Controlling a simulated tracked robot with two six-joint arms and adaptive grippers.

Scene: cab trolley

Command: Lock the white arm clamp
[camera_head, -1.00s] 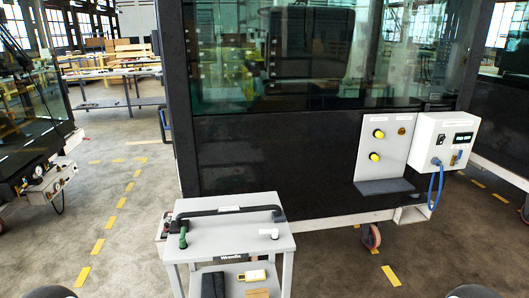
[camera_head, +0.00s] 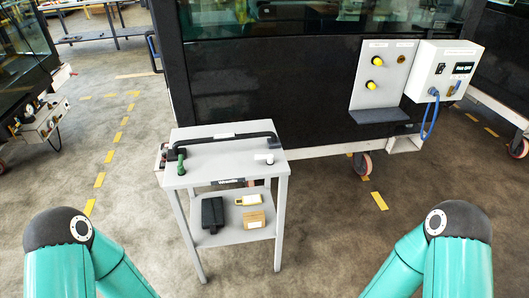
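A small white-grey trolley (camera_head: 222,171) stands in front of the black cab. On its top lies a long black bar (camera_head: 225,138) with a bent end at each side. A green upright handle (camera_head: 181,161) stands at the top's left, near the bar's left end. A small white clamp-like piece (camera_head: 265,157) lies at the top's right, near the bar's right end. I cannot tell whether it is locked. Only my teal arms show, at lower left and lower right. Both grippers are out of the picture.
The trolley's lower shelf (camera_head: 237,235) holds a black case (camera_head: 212,214), a yellow-white device (camera_head: 248,200) and a brown box (camera_head: 254,219). Behind stand the cab wall (camera_head: 270,100), a panel with yellow knobs (camera_head: 384,75) and a white control box (camera_head: 442,70). Floor around the trolley is clear.

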